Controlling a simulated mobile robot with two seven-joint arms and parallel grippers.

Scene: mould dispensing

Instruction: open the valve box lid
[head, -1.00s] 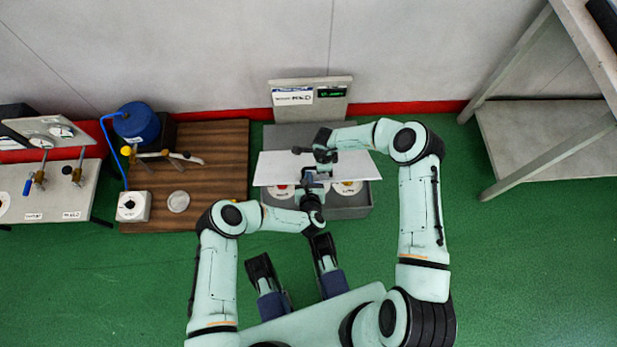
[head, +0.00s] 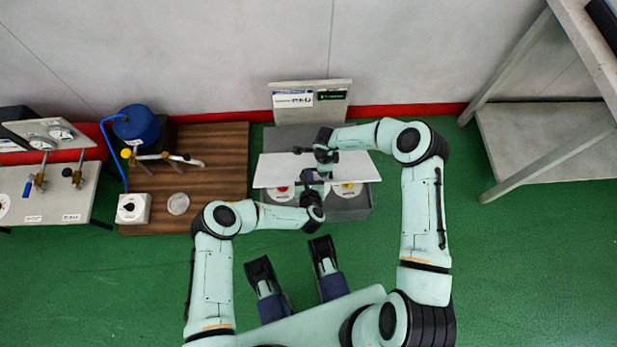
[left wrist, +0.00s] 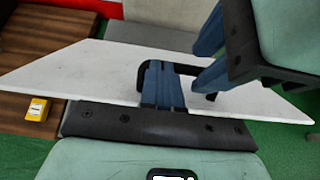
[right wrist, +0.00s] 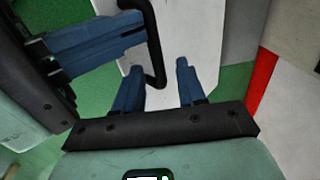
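The valve box (head: 350,207) is a grey box on the floor by the wall. Its white lid (head: 270,170) is raised and tilted, and red and yellow valve parts show beneath its front edge. A black handle (right wrist: 156,60) is on the lid. My left gripper (head: 312,180) is at the lid's front side; in the left wrist view its blue fingers (left wrist: 162,75) are close together over the handle bar. My right gripper (head: 318,152) is on the lid's far side. In the right wrist view its fingers (right wrist: 158,80) are spread, with one handle end between them.
A wooden board (head: 215,150) left of the box carries a blue tank (head: 137,123) and a white dial box (head: 133,208). A panel with a small display (head: 333,94) stands behind the box. A grey shelf frame (head: 545,150) stands at right. Green floor is clear in front.

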